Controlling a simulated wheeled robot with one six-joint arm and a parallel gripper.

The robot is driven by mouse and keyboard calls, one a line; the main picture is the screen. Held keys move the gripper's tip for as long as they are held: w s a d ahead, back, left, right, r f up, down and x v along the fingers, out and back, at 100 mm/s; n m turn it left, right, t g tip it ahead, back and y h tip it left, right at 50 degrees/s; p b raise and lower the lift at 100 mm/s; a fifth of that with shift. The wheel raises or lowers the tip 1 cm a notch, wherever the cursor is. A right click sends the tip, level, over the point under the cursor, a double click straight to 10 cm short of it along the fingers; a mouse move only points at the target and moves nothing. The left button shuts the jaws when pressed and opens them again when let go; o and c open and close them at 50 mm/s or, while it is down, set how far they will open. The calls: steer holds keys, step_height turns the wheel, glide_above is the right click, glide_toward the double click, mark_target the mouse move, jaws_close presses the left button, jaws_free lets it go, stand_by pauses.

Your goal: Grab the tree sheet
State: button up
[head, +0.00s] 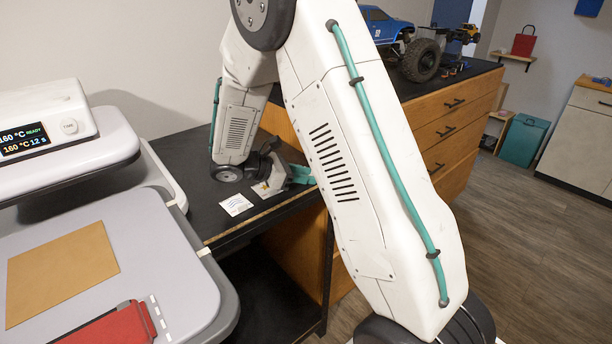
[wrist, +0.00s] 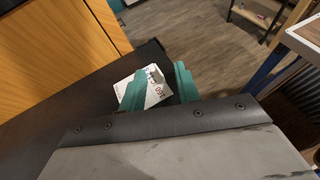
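My gripper (wrist: 160,80) has teal fingers spread apart, low over the black table. In the wrist view a small white sheet (wrist: 155,88) with blue and red printing lies between and below the fingers, partly hidden by them. I cannot make out a tree on it. In the head view a pale sheet (head: 263,190) with a brownish patch is right beside my gripper (head: 300,174), partly hidden by it. Another white sheet (head: 236,204) with dark wavy lines lies to its left, nearer the table's front edge. I cannot tell whether the fingers touch a sheet.
A heat press with a display (head: 25,138) stands at the left; its grey lower plate (head: 150,255) bears a brown sheet (head: 62,272) and a red item (head: 110,328). A wooden drawer cabinet (head: 450,125) stands close behind my gripper, with a blue crawler (head: 385,27) on top.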

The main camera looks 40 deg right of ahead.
jaws_close()
